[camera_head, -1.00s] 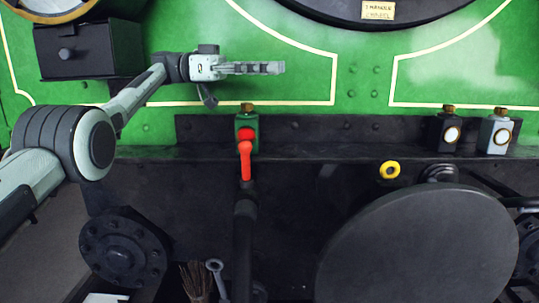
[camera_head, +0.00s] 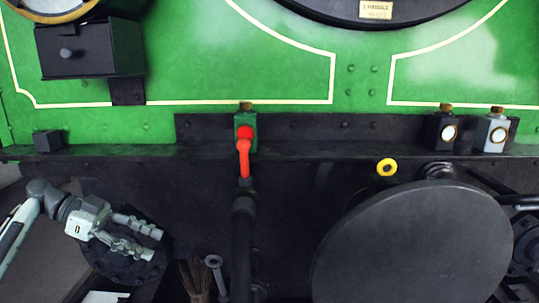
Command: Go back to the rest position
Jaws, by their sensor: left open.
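My left gripper (camera_head: 150,242) is at the lower left of the head view, below the dark ledge and in front of a dark bolted flange (camera_head: 108,270). Its two fingers point right and slightly down, spread apart with nothing between them. It partly hides the flange. My left arm comes in from the left edge. My right gripper is not in view.
The green tram side (camera_head: 230,65) carries a dark box (camera_head: 90,50). A brush (camera_head: 195,281) and a spanner (camera_head: 216,275) are below. A large dark disc (camera_head: 412,250) fills the lower right.

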